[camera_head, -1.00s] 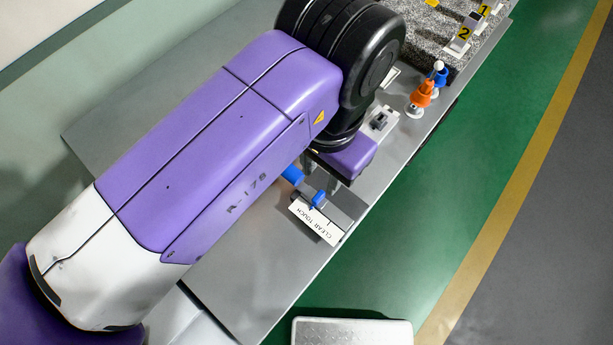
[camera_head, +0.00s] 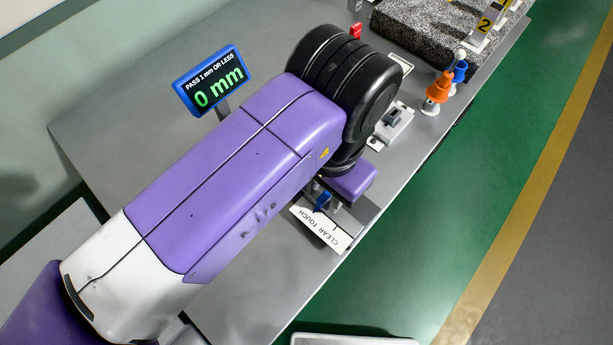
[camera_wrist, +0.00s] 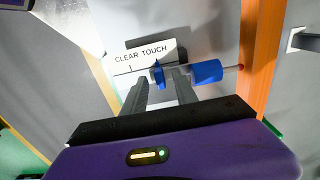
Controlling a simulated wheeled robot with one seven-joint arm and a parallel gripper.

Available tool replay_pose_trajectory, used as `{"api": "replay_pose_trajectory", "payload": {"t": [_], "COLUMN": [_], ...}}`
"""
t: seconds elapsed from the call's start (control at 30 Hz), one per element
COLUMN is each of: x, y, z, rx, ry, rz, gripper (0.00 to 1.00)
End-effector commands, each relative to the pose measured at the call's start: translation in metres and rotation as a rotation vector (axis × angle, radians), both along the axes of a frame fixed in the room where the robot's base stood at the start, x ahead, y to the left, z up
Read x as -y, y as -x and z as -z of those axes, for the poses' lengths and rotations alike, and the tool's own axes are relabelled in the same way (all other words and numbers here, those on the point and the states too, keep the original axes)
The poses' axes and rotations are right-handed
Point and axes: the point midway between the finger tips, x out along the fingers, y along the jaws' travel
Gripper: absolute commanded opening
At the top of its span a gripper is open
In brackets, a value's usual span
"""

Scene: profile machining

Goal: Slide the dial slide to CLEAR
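The dial slide has a small blue tab (camera_wrist: 158,74) on a thin rail, below a white label (camera_wrist: 144,54) reading CLEAR TOUCH. In the wrist view the tab stands below the TOUCH end, right of the short black mark under CLEAR. A blue cylinder (camera_wrist: 207,71) sits at the right on the same line. My gripper (camera_wrist: 160,86) is open, one finger on each side of the tab; contact is unclear. In the head view the tab (camera_head: 323,201) and label (camera_head: 321,225) show beside my purple gripper body (camera_head: 350,181); its fingers are largely hidden.
A blue-framed display (camera_head: 214,82) reads 0 mm, "pass 1 mm or less". A grey switch block (camera_head: 393,124), an orange cone-like piece (camera_head: 437,90) and a speckled stone block (camera_head: 425,32) stand further back on the grey table (camera_head: 130,130). An orange bar (camera_wrist: 260,60) stands right of the slide.

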Motion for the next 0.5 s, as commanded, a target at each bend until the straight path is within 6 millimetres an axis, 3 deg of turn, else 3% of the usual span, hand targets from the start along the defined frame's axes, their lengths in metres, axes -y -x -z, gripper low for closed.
{"api": "replay_pose_trajectory", "payload": {"t": [0.13,0.3,0.5], "x": [0.0000,0.0000,0.0000], "y": [0.0000,0.0000,-0.0001], "z": [-0.0004,-0.0005,-0.0005], "rx": [0.000,0.000,0.000], "ry": [0.000,0.000,0.000], "rz": [0.000,0.000,0.000], "gripper": [0.33,0.00,0.00]}}
